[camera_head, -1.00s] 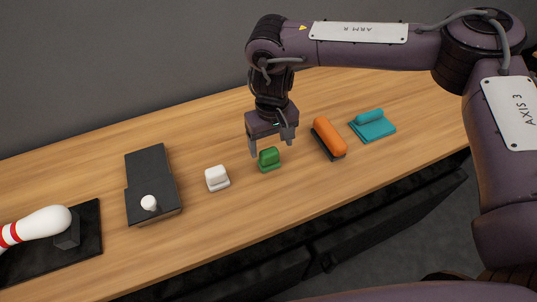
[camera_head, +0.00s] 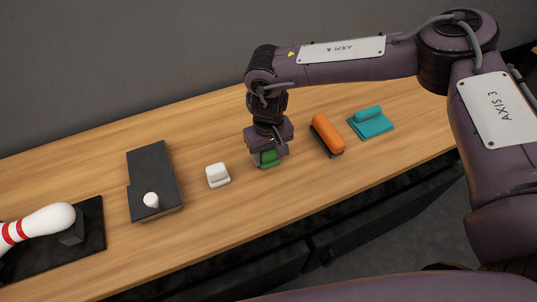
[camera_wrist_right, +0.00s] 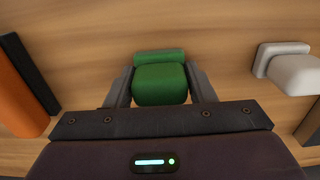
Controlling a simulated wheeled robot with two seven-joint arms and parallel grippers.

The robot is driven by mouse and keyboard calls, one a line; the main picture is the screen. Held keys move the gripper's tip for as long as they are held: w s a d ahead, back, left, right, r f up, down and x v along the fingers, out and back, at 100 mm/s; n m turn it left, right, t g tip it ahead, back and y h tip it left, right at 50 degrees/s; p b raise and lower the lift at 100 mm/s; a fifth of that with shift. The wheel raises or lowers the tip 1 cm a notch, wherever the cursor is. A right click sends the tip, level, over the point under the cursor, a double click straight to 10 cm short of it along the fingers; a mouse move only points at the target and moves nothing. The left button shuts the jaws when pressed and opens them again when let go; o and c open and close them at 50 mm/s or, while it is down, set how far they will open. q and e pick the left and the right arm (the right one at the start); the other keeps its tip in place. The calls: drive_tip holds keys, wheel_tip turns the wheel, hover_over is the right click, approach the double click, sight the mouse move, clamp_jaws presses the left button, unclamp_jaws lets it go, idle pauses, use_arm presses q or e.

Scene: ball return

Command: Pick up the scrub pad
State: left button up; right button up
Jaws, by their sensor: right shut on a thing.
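The scrub pad is most likely the green block (camera_head: 268,159) with a raised grip on a flat base, on the wooden table. My right gripper (camera_head: 268,155) is down over it, with a finger on each side. In the right wrist view the green pad (camera_wrist_right: 160,82) sits between the two fingers (camera_wrist_right: 160,88), and the gripper is shut on its raised part. The pad appears to be at table height; I cannot tell whether it touches the table. My left gripper is not in view.
A white block (camera_head: 217,175) stands left of the gripper. An orange-handled brush (camera_head: 327,134) and a teal pad (camera_head: 371,123) lie to the right. A dark box with a white knob (camera_head: 152,180) and a bowling pin (camera_head: 40,222) on a black tray (camera_head: 93,237) are further left.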

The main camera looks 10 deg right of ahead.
drive_tip(key=shift+r, duration=0.5)
wheel_tip(320, 180, up, 9)
drive_tip(key=shift+w+r+b, duration=0.1)
drive_tip(key=shift+b, duration=0.7)
wheel_tip(320, 180, up, 10)
drive_tip(key=o, duration=0.4)
drive_tip(key=c, duration=0.3)
